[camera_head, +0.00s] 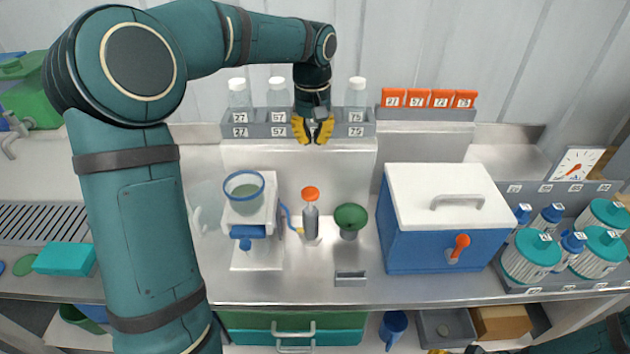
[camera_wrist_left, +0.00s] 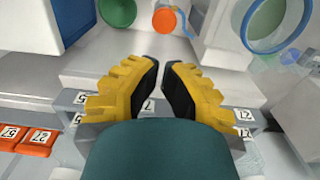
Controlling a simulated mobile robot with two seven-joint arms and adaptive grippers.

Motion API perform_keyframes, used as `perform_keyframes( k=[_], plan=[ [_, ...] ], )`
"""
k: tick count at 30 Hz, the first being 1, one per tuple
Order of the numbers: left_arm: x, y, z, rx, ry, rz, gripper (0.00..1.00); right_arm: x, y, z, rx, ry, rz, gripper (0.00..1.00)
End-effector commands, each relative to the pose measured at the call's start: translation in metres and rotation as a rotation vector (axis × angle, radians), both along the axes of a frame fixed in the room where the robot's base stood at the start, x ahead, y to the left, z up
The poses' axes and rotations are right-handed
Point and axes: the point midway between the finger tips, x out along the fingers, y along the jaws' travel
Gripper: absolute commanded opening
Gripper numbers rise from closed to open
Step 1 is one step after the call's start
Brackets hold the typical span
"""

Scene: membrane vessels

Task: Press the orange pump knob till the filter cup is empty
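The orange pump knob (camera_head: 310,193) tops a grey upright pump in the middle of the bench; it also shows at the top of the left wrist view (camera_wrist_left: 164,20). The blue-rimmed filter cup (camera_head: 244,190) stands on a white stand left of the pump, with greenish content in it. The cup is at the top right of the left wrist view (camera_wrist_left: 278,22). My left gripper (camera_head: 312,140) points down by the bottle rack, behind the knob and apart from it. Its yellow fingers (camera_wrist_left: 160,68) are slightly apart and empty. My right gripper (camera_head: 458,351) barely shows at the bottom edge.
A green knob or funnel (camera_head: 350,216) stands right of the pump. A blue box with a white lid (camera_head: 440,220) is further right. The rack (camera_head: 345,128) holds several numbered bottles. The bench front (camera_head: 300,286) is mostly clear.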

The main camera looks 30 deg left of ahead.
Motion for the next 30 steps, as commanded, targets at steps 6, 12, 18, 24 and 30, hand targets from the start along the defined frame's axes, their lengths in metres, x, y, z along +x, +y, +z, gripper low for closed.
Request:
perform_keyframes(
  k=[6, 12, 18, 24, 30],
  plan=[
    [0.000, 0.000, -0.008, -0.001, 0.001, 0.000, 0.00, 0.000, 0.000, -0.001, 0.000, 0.000, 0.000, 0.34],
    [-0.001, 0.000, -0.041, -0.002, 0.005, 0.001, 0.00, 0.000, 0.000, -0.006, -0.001, 0.000, 0.000, 0.34],
    [-0.001, -0.001, -0.080, -0.003, 0.004, -0.001, 0.00, 0.000, 0.000, -0.010, -0.002, 0.000, 0.000, 0.34],
    [0.000, 0.000, -0.115, -0.002, 0.003, -0.001, 0.00, 0.000, 0.001, -0.013, -0.002, 0.000, 0.000, 0.34],
    [0.000, 0.000, -0.136, -0.001, 0.002, 0.000, 0.00, 0.000, 0.001, -0.014, -0.003, 0.001, 0.000, 0.34]
  ],
)
